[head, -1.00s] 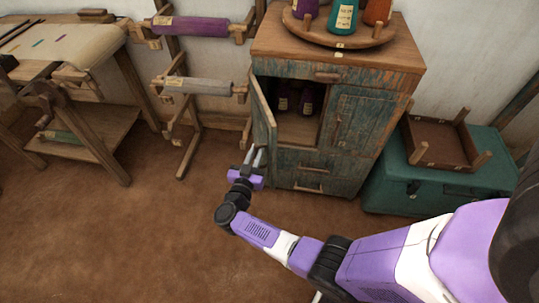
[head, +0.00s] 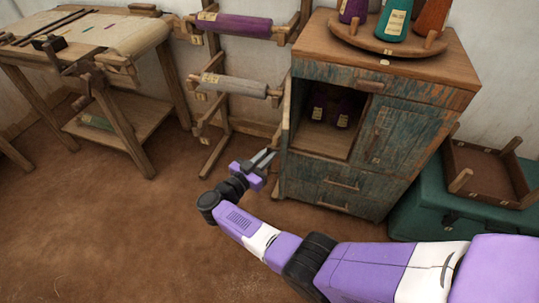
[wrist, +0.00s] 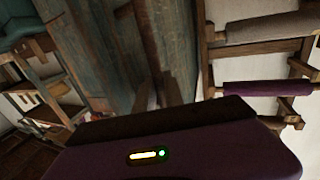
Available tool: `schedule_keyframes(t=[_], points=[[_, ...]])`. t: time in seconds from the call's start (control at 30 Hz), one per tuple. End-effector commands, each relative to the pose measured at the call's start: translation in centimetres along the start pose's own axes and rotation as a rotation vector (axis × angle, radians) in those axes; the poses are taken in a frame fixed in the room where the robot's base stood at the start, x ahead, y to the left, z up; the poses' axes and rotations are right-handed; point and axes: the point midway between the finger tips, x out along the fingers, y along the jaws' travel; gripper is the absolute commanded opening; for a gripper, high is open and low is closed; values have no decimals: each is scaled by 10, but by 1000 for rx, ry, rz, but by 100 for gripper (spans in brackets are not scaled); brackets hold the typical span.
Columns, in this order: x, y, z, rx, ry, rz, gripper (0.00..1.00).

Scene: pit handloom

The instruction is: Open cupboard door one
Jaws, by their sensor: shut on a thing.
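Cupboard door one (head: 286,125), the left door of the weathered blue-green cupboard (head: 400,130), stands swung out and almost edge-on in the head view. The left compartment (head: 325,138) is open to view, with dark purple cones (head: 330,108) inside. My gripper (head: 264,160) is at the door's outer side, low on the cupboard's left, and is shut on the door. Its handle is hidden, so I cannot tell which part is held. In the wrist view, weathered boards (wrist: 160,35) rise just ahead of my gripper (wrist: 160,92).
A rack with a purple roll (head: 235,25) and a grey roll (head: 230,84) stands just left of the door. A teal chest (head: 410,215) with an upturned stool (head: 485,170) is at right. The earth floor (head: 110,220) in front is clear.

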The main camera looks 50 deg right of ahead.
Motion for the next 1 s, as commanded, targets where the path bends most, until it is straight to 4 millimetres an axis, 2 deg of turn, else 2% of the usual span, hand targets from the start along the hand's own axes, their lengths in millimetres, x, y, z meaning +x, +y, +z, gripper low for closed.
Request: schedule_keyframes(t=[0.07,0.1,0.2,0.67,0.77,1.0], points=[[1,0,-1,1,1,2,0],[1,0,-1,2,1,2,15],[1,0,-1,1,1,1,35],[-3,0,0,1,0,-1,35],[-13,-1,0,1,0,-3,35],[-53,-1,0,1,0,-3,35]])
